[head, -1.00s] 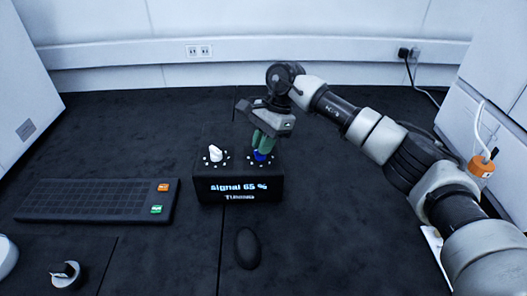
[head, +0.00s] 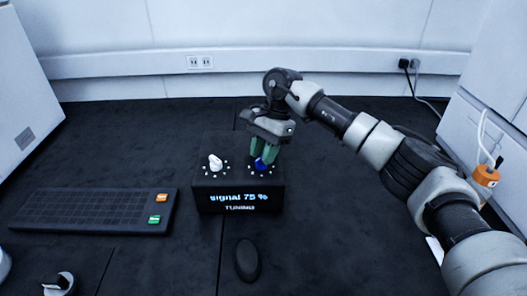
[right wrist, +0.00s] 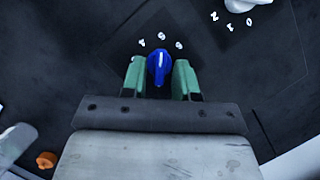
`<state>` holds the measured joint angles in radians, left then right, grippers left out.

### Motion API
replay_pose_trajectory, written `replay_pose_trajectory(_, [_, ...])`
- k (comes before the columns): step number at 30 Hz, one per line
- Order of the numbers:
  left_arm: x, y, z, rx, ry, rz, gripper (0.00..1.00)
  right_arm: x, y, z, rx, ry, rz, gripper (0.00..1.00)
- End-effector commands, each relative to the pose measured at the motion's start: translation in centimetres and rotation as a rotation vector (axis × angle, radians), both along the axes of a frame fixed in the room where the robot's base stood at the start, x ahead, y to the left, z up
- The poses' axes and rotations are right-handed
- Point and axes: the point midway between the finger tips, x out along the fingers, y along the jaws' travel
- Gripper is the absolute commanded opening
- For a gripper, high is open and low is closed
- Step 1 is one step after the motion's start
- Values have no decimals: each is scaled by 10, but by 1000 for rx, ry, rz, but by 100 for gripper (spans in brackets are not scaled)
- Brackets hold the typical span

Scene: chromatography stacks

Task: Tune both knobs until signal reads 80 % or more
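The black tuning box (head: 238,199) stands mid-table, and its display reads "signal 75 %". A white knob (head: 215,163) is on its top left and a blue knob (head: 261,164) on its top right, each ringed by white marks. My right gripper (head: 265,157) points down over the blue knob. The white knob (right wrist: 246,4) is cut off at the top edge there. My left gripper is not in view.
A black keyboard (head: 90,207) with an orange and a green key lies left of the box. A black mouse (head: 247,259) lies in front of it. White equipment flanks both sides, and a wall socket (head: 200,62) is behind.

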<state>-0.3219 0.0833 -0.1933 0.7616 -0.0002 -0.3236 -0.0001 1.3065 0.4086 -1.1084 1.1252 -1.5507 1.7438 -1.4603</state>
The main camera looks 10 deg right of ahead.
Motion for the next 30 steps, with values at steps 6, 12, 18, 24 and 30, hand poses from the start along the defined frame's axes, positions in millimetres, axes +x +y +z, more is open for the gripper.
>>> replay_pose_trajectory(6, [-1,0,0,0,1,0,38,0,0,0,0,0,-1,38])
replay_pose_trajectory(12, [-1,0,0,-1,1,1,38,2,-2,6,0,-2,-2,38])
replay_pose_trajectory(18, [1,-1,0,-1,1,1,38,9,-13,38,0,-2,-3,38])
replay_pose_trajectory(24, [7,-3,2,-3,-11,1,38,17,-25,75,0,-2,-3,38])
replay_pose_trajectory(30, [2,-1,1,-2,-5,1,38,22,-33,95,0,0,-1,38])
